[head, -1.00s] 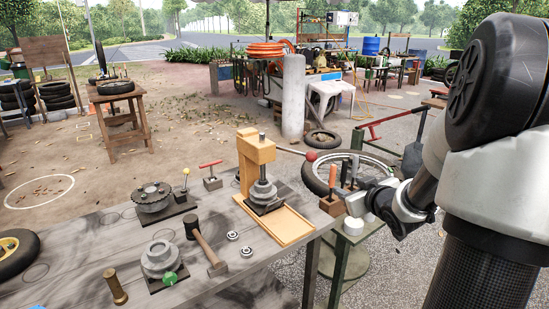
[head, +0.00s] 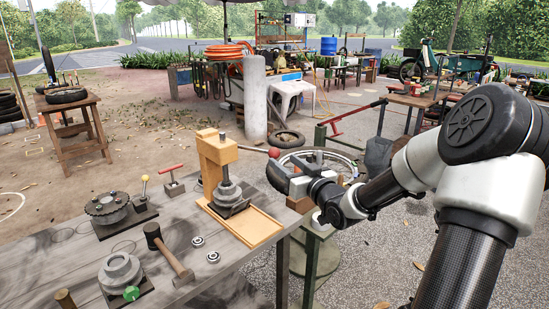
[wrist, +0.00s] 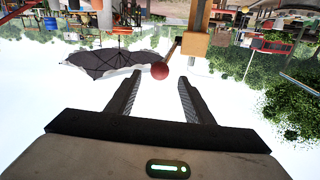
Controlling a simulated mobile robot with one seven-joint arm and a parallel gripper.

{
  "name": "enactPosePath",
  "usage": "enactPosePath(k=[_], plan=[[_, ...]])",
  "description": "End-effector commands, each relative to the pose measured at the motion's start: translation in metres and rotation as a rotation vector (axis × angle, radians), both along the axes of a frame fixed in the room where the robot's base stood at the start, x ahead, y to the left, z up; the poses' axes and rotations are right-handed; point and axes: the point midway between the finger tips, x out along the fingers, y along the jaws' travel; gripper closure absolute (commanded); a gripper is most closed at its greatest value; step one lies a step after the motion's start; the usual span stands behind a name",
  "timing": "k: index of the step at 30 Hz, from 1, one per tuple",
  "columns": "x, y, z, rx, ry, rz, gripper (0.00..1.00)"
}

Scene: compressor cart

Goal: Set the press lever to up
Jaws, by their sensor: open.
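My gripper (head: 281,173) is open and empty, just below and beside the ball in the head view. In the upside-down wrist view the red ball (wrist: 160,71) appears between the two fingertips (wrist: 158,80), at or a little beyond them. The lever (wrist: 174,48) runs from it to the orange press (wrist: 195,40). I see no contact.
A mallet (head: 168,250) and a green-knobbed stepped part (head: 121,273) lie nearer. A wooden tool block (head: 300,203) sits at the bench's right edge, close under my gripper.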

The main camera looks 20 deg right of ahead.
Motion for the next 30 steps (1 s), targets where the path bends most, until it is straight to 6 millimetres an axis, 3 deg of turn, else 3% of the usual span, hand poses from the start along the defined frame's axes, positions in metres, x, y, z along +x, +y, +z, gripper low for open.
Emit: enactPosePath(k=[3,10,23,30], plan=[[0.026,0.003,-0.001,0.002,-0.002,0.003,0.53],[0.061,0.006,-0.001,0.001,-0.001,0.001,0.53],[0.072,0.006,0.000,0.000,0.001,0.000,0.53],[0.072,0.006,0.000,0.000,0.001,0.000,0.90]])
